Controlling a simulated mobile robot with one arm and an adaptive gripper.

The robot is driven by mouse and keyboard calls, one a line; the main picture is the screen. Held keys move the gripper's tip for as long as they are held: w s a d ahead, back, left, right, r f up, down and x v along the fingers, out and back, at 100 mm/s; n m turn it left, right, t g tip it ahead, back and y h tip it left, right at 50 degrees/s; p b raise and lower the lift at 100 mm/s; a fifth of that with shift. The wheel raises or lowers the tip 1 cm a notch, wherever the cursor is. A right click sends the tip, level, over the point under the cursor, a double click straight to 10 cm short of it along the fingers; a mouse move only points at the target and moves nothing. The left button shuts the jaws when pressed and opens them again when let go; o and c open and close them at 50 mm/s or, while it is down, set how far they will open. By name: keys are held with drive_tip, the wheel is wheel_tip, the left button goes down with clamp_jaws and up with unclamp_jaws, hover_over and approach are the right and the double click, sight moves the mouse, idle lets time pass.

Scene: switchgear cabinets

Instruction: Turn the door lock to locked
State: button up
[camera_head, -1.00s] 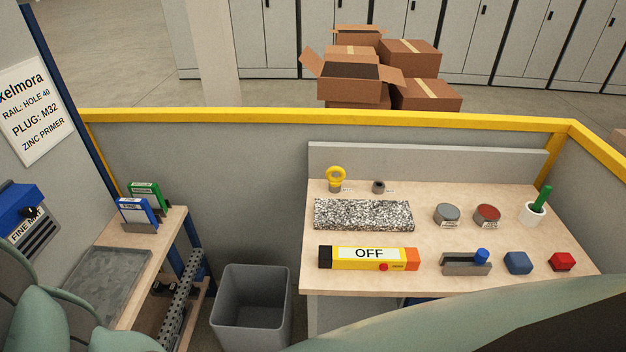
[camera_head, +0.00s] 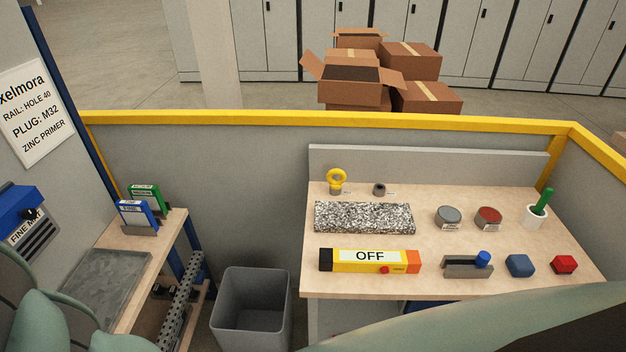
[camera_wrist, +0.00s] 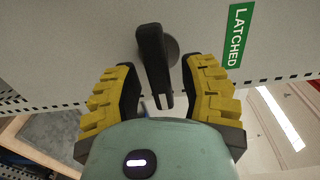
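A black lever handle (camera_wrist: 151,62) on a round grey base sits on a light grey panel in the wrist view. It points down the picture, tilted slightly. My gripper (camera_wrist: 161,75) has yellow ribbed fingers with black pads, one on each side of the handle. The fingers are apart, with visible gaps to the handle, so it is open and holds nothing. A green label reading LATCHED (camera_wrist: 237,35) is on the panel to the right of the handle. The handle and gripper tips do not show in the head view.
The head view shows a workbench (camera_head: 440,284) with a yellow OFF device (camera_head: 369,257), tins and blocks. A grey bin (camera_head: 252,308) stands left of it, near a side table (camera_head: 172,232) with blue and green boxes. Cartons (camera_head: 352,78) lie behind the yellow-topped barrier (camera_head: 250,117).

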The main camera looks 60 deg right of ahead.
drive_tip(key=shift+o, duration=0.3)
drive_tip(key=v, duration=1.2)
idle(0.5)
idle(0.5)
